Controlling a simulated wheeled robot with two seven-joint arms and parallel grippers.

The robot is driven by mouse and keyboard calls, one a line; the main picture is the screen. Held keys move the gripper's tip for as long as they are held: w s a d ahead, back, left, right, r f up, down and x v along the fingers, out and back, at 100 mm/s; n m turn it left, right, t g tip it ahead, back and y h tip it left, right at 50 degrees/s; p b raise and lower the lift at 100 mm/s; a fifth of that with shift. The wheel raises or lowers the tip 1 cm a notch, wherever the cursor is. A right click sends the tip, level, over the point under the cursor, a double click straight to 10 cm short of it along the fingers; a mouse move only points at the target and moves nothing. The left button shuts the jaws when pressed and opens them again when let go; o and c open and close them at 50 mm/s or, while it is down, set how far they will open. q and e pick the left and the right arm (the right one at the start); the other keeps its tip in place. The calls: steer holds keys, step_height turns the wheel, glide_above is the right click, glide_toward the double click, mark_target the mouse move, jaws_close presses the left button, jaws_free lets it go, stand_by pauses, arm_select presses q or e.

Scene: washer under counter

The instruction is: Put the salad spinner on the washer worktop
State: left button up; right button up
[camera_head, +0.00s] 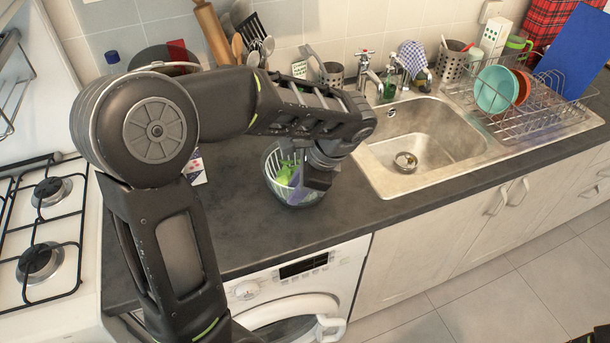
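The salad spinner (276,165) is a clear bowl with a pale basket and something bright green inside. It stands at the dark worktop (245,229) above the washer (301,276), left of the sink. My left gripper (306,189) points down at the right part of the bowl and overlaps it in the picture. Its fingers are mostly hidden by the wrist, so I cannot tell if they are open or shut, or if they touch the bowl.
A steel sink (424,142) with a tap (368,72) lies to the right. A dish rack (520,105) with bowls stands beyond it. A gas hob (45,225) is at the left. Utensils line the back wall. The worktop in front of the spinner is clear.

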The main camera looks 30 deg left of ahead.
arm_select(q)
steer(key=p+v, duration=0.5)
steer(key=v, duration=0.7)
steer(key=shift+w, duration=0.1)
stand_by(0.7)
